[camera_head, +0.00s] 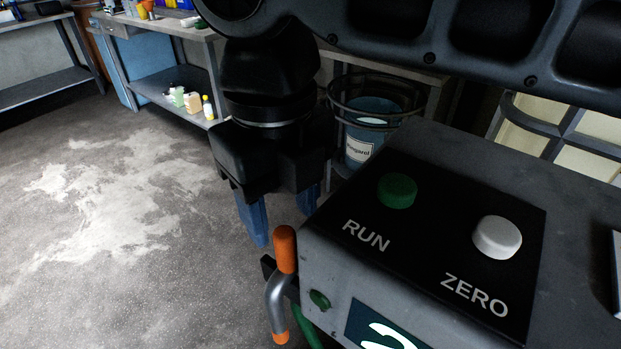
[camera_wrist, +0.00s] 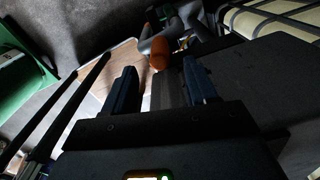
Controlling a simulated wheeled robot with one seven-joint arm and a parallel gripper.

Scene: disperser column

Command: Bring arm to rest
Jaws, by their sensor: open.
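My gripper (camera_head: 279,215) points down with its two blue fingers apart and nothing between them in the head view. It hangs just left of a grey control box (camera_head: 450,150) with a green RUN button (camera_head: 397,190) and a white ZERO button (camera_head: 497,237). An orange-ended metal handle (camera_head: 278,285) sticks out of the box's left side, below and close to the fingers. In the wrist view my gripper (camera_wrist: 163,88) has its fingers spread, with the orange handle end (camera_wrist: 159,54) beyond them. I cannot tell whether they touch the handle.
A barred yellowish panel (camera_head: 580,130) stands behind the box at right. A blue container in a ring stand (camera_head: 367,130) is behind my gripper. A bench (camera_head: 165,30) with a lower shelf holding bottles (camera_head: 190,100) stands at the back left. The floor (camera_head: 100,220) at left is clear.

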